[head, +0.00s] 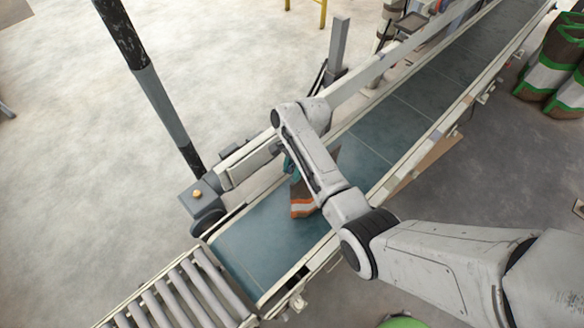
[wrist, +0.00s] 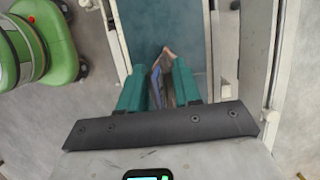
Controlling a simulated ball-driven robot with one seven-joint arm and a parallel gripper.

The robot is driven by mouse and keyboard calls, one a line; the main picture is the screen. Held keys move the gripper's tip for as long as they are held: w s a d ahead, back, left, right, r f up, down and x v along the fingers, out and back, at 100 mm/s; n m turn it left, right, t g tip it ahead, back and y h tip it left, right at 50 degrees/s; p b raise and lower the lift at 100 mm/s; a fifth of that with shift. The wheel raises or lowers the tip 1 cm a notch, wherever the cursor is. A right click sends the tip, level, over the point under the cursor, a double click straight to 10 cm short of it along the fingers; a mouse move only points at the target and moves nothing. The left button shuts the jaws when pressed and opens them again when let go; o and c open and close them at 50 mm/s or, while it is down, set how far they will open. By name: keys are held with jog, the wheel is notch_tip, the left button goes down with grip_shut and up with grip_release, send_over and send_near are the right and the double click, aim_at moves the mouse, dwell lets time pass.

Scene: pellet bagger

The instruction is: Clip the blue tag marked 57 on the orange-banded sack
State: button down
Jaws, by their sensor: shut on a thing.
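The orange-banded sack (head: 302,207) stands on the belt in the head view, brown with an orange and white band; my arm hides part of it. My gripper (head: 289,165) is over the belt at the sack's upper left side, mostly hidden by my wrist. In the wrist view, the teal fingers of my gripper (wrist: 161,72) are shut on a thin blue piece (wrist: 156,82), which looks like the blue tag. Its number cannot be read. A narrow brown edge (wrist: 168,58), seemingly the sack's top, shows beside it at the fingertips. I cannot tell whether the tag grips the sack.
The teal conveyor belt (head: 393,130) runs up to the right between pale rails. Metal rollers (head: 180,290) adjoin its lower left end. A dark post (head: 150,85) stands left of the belt. Green-banded sacks (head: 555,65) stand at the right.

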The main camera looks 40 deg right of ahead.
aim_at(293, 185)
jog(key=shift+d+f+b, duration=0.1)
jog(key=shift+f+b, duration=2.2)
jog(key=shift+b, duration=0.15)
jog(key=shift+f+b, duration=0.65)
jog(key=shift+f, duration=0.8)
jog(key=shift+s+f, duration=0.25)
jog(key=shift+f, duration=0.3)
jog(key=c, duration=1)
grip_release()
jog(key=shift+w, duration=0.1)
jog(key=o, duration=0.3)
jog(key=shift+r, duration=0.1)
jog(key=shift+w, duration=0.1)
jog(key=shift+r, duration=0.15)
jog(key=v, duration=1)
jog(key=shift+r, duration=0.25)
